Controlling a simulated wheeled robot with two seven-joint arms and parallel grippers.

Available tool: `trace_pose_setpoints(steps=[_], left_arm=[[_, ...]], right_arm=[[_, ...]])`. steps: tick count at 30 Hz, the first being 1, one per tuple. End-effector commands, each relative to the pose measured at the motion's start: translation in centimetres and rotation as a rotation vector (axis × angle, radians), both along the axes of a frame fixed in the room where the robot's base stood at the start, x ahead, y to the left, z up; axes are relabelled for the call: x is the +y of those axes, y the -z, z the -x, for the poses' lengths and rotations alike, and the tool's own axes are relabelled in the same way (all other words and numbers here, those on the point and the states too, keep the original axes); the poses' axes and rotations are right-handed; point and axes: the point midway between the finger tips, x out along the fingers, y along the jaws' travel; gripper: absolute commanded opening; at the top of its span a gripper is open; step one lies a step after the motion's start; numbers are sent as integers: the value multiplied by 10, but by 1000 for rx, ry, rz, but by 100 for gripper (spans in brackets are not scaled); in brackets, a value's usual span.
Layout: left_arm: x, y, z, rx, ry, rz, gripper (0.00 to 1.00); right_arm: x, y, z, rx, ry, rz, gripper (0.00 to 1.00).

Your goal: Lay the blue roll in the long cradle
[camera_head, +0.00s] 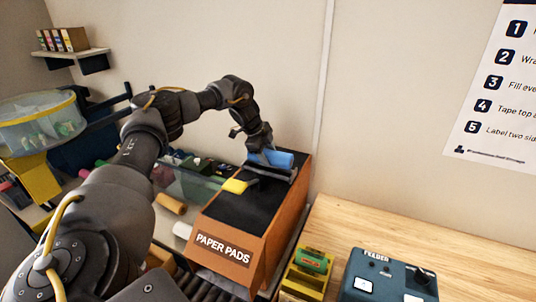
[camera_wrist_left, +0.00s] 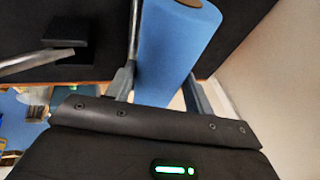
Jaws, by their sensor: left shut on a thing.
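The blue roll (camera_head: 282,159) is at the far end of the dark top of the orange box marked PAPER PADS (camera_head: 224,250). My left gripper (camera_head: 262,153) reaches it from above and is shut on it. In the left wrist view the blue roll (camera_wrist_left: 172,55) lies lengthwise between the two fingers (camera_wrist_left: 160,88), its brown core end at the top. A grey rail (camera_head: 271,174), apparently part of a cradle, runs just below the roll's near side. I cannot tell whether the roll rests on it or hangs just above. My right gripper is out of view.
A clear bin (camera_head: 190,185) stands left of the box. A wooden table (camera_head: 420,240) with a teal feeder box (camera_head: 390,277) is at right. The wall is close behind.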

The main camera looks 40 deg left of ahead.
Motion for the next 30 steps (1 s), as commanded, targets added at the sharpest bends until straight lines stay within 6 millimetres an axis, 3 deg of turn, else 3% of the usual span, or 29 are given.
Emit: trace_pose_setpoints(steps=[1, 3, 23, 24, 28, 30], left_arm=[[1, 0, 1, 4, -1, -1, 24], [1, 8, 1, 1, -2, 0, 24], [0, 25, 0, -1, -2, 2, 24], [1, 25, 1, -1, -2, 1, 55], [1, 25, 1, -1, -2, 1, 72], [1, 25, 1, -1, -2, 1, 75]], right_arm=[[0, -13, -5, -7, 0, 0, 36], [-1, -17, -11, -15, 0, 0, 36], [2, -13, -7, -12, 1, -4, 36], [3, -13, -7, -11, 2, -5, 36], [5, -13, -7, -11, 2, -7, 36], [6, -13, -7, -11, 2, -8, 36]])
